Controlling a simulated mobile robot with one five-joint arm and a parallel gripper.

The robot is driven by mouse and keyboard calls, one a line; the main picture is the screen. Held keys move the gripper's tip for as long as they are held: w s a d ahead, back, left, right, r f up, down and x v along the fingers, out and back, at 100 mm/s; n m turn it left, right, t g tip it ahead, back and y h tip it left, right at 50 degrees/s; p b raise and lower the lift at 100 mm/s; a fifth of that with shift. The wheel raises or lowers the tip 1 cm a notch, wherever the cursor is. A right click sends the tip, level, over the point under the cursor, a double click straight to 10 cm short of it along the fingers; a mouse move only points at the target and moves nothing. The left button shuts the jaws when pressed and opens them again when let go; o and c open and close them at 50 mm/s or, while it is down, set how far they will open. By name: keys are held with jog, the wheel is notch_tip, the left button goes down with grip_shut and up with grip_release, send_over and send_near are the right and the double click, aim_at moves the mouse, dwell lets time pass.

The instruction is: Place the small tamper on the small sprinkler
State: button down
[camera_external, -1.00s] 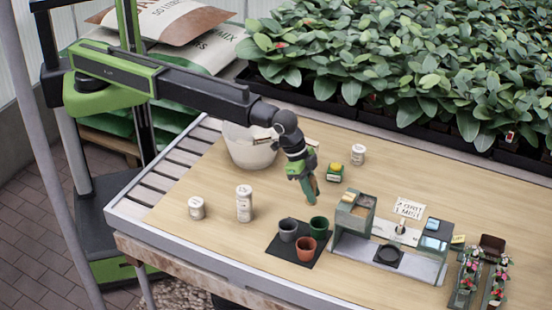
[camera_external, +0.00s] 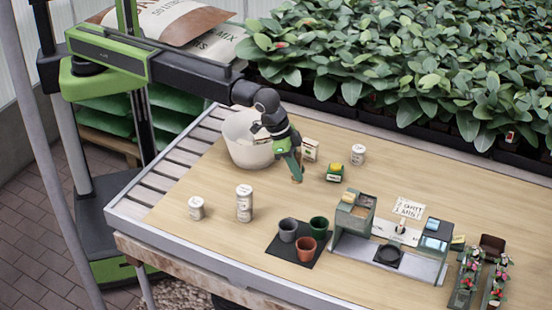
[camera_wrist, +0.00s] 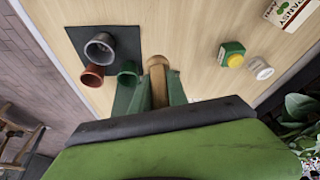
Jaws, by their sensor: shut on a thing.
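My gripper (camera_external: 295,174) is shut on a small wooden piece with a rounded end, the small tamper (camera_wrist: 157,68). It points down above the table, just right of the large white pot, and only its tip shows in the external view. A small green block with a yellow top (camera_external: 335,173) stands on the table to the right of my gripper, apart from it. It also shows in the wrist view (camera_wrist: 229,50) and may be the small sprinkler; I cannot tell for sure.
The white pot (camera_external: 240,150) is close to my arm. A seed packet (camera_external: 310,149) and white jar (camera_external: 358,155) stand behind. Grey, green and terracotta cups sit on a black mat (camera_external: 279,248). Two white canisters stand at left; a grey-green station (camera_external: 427,266) stands at right.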

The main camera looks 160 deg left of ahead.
jog(key=s+a+r+n+p, duration=0.2)
jog(key=s+a+r+p, duration=0.15)
jog(key=s+a, duration=0.35)
jog(key=b, duration=0.8)
send_over(336, 165)
jog(key=shift+g, duration=0.3)
jog(key=f, duration=0.6)
jog(key=shift+w+d+f, duration=0.25)
jog(key=shift+d+f, duration=0.05)
jog(key=shift+s+a+m, duration=0.2)
jog(key=shift+a+m, duration=0.1)
jog(key=shift+a, duration=0.05)
notch_tip(336, 165, down, 4)
jog(key=b, duration=0.4)
jog(key=shift+f, duration=0.2)
jog(key=shift+d+r, duration=0.1)
jog(key=shift+r, duration=0.15)
jog(key=shift+f, duration=0.15)
jog(key=c, duration=1.7)
grip_release()
jog(key=shift+f, duration=0.1)
jog(key=shift+c, duration=0.2)
jog(key=o, duration=0.4)
jog(key=shift+o, duration=0.2)
jog(key=shift+r, duration=0.2)
